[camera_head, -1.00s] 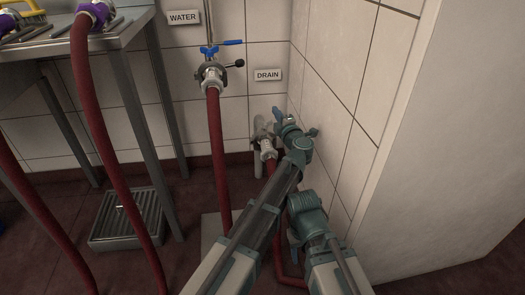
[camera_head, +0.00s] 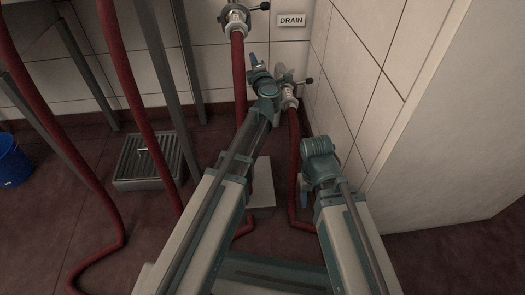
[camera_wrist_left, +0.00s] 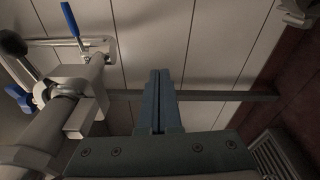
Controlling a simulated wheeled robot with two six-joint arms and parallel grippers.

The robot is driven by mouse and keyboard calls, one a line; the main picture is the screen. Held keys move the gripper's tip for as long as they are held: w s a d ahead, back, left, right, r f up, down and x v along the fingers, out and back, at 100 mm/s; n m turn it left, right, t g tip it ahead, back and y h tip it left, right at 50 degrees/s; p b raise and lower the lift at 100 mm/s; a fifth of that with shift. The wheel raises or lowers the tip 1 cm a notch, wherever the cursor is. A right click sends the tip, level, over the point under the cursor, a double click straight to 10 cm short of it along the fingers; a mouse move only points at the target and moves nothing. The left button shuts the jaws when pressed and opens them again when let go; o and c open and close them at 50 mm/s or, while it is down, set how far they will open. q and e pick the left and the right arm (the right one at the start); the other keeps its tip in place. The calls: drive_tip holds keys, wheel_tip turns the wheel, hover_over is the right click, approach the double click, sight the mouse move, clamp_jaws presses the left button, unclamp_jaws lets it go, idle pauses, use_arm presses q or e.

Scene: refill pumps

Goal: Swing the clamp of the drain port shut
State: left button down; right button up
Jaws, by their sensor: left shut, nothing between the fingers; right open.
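The drain port (camera_head: 284,76) sits low on the tiled wall under the DRAIN label, with a red hose (camera_head: 294,140) hanging from it. Its clamp lever with a black knob (camera_head: 308,81) sticks out to the right. The left wrist view shows the knob (camera_wrist_left: 12,42) and the pale clamp body (camera_wrist_left: 50,88) at the left; how far the clamp is closed is unclear. My left gripper (camera_head: 254,62) is just left of the port. Its fingers (camera_wrist_left: 158,88) are together and empty, apart from the clamp. My right gripper (camera_head: 303,190) is open, lower and nearer, partly hidden by its wrist.
The water port (camera_head: 236,20) with its own red hose (camera_head: 239,75) is up and left of the drain. A floor grate (camera_head: 130,182), more hoses and a blue bucket (camera_head: 12,160) are at the left. A side wall (camera_head: 345,100) closes in on the right.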

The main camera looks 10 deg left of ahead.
use_arm(q)
drive_tip(key=s+a+f+n+b, duration=0.1)
drive_tip(key=a+f+n+b, duration=0.15)
drive_tip(key=a, duration=0.35)
drive_tip(key=a+v, duration=0.1)
drive_tip(key=v, duration=0.9)
drive_tip(key=s+d+f+m+g+h+p, duration=0.1)
drive_tip(key=d+f+m+g+h, duration=0.15)
drive_tip(key=d+m+h, duration=0.65)
drive_tip(key=s+d+f+m+g+h, duration=0.1)
drive_tip(key=d+f+m+h, duration=0.25)
drive_tip(key=d+m, duration=0.55)
drive_tip(key=s+a+f+m+g+y+p, duration=0.1)
drive_tip(key=s+a+f+m+g+p, duration=0.2)
drive_tip(key=s, duration=0.3)
drive_tip(key=s+a+f+m+g+y+p, duration=0.1)
drive_tip(key=s+a+f+m+g+p, duration=0.1)
drive_tip(key=s+f+m+g+p, duration=0.1)
drive_tip(key=shift+s+a+f+m+g+y, duration=0.5)
drive_tip(key=shift+s+m+g, duration=0.8)
drive_tip(key=shift+s, duration=0.7)
drive_tip(key=shift+d+f, duration=0.1)
